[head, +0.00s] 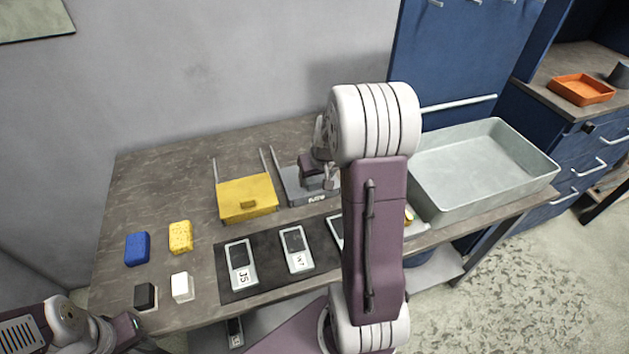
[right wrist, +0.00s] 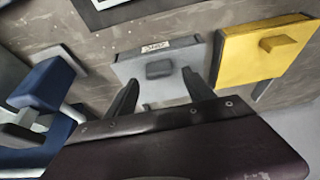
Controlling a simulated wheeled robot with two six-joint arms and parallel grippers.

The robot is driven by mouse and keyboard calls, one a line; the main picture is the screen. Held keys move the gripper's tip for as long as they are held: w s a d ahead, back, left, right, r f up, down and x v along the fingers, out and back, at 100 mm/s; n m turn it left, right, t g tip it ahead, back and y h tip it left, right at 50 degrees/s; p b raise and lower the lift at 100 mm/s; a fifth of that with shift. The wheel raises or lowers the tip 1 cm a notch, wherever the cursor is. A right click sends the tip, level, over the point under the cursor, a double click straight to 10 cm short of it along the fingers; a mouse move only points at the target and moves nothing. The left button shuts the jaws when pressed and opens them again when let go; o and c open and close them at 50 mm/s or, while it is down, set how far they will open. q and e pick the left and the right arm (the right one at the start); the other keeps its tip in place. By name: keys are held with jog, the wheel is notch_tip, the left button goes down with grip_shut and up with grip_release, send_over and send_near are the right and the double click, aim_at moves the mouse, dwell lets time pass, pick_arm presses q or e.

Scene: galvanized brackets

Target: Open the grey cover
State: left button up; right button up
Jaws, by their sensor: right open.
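The grey cover (head: 291,186) lies on the worktable beside a yellow cover, with a small label on its front edge. In the right wrist view the grey cover (right wrist: 138,72) shows a dark grey knob (right wrist: 160,69) near its labelled edge. My right gripper (head: 319,183) is over the right part of the grey cover in the head view and hides some of it. In the right wrist view my right gripper (right wrist: 158,96) is open, its fingers apart near the knob with nothing between them. My left arm shows at the lower left; its fingertips cannot be made out.
The yellow cover (head: 246,200) has rails behind it. A blue block (head: 137,248), a yellow sponge (head: 181,237), a black block (head: 145,296) and a white block (head: 182,287) lie at left. Labelled devices lie on a dark mat (head: 268,272) in front. A grey bin (head: 546,176) stands right.

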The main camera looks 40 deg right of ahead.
jog(key=shift+x, duration=0.9)
pick_arm(q)
jog(key=shift+s+f, duration=0.1)
pick_arm(e)
jog(key=shift+w+f, duration=0.1)
jog(key=shift+f, duration=0.2)
grip_shut()
jog(key=shift+r, duration=0.1)
